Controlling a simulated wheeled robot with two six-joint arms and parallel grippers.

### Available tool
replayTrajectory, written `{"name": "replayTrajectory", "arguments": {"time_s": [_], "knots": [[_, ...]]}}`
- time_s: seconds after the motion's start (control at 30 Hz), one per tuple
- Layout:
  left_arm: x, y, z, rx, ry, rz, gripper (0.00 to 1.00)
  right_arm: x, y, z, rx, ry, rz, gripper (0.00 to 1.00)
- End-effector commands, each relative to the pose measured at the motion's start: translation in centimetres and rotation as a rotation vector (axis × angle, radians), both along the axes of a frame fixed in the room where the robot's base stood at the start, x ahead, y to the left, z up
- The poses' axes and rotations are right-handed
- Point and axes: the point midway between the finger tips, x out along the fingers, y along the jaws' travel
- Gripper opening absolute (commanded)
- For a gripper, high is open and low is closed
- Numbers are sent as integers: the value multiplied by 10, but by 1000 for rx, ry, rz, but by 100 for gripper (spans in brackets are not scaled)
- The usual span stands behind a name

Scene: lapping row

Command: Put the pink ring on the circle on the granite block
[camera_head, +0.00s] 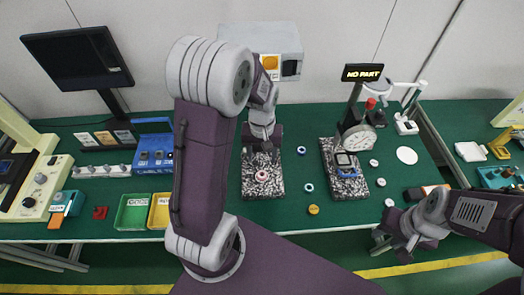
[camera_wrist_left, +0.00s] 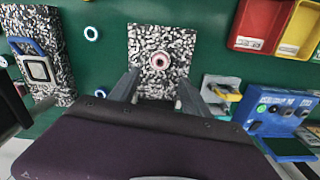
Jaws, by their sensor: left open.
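The pink ring (camera_head: 262,176) lies on the speckled granite block (camera_head: 270,190) on the green bench. In the left wrist view the ring (camera_wrist_left: 159,61) sits near the middle of the block (camera_wrist_left: 180,40). I cannot make out the circle apart from the ring. My left gripper (camera_head: 262,147) is over the far part of the block. In the left wrist view its two fingers (camera_wrist_left: 157,88) are spread, with nothing between them, and the ring shows beyond them. My right gripper (camera_head: 398,243) hangs by the bench's front edge at the right; its jaws are unclear.
A second granite block with a dial gauge (camera_head: 358,139) stands to the right. Green (camera_head: 131,215) and yellow bins and a blue box (camera_head: 152,150) stand left.

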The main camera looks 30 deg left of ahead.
Motion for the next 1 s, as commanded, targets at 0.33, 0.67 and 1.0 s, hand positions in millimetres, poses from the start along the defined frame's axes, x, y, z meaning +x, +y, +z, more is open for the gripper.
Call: {"name": "replayTrajectory", "arguments": {"time_s": [0.33, 0.67, 1.0], "knots": [[-9, -7, 21, -1, -10, -44, 55, 0, 0, 2, 0, 0, 0, 36], [-84, -49, 19, 3, -106, -396, 55, 0, 0, 2, 0, 0, 0, 36], [-83, -48, 18, 3, -106, -393, 55, 0, 0, 2, 0, 0, 0, 36]]}}
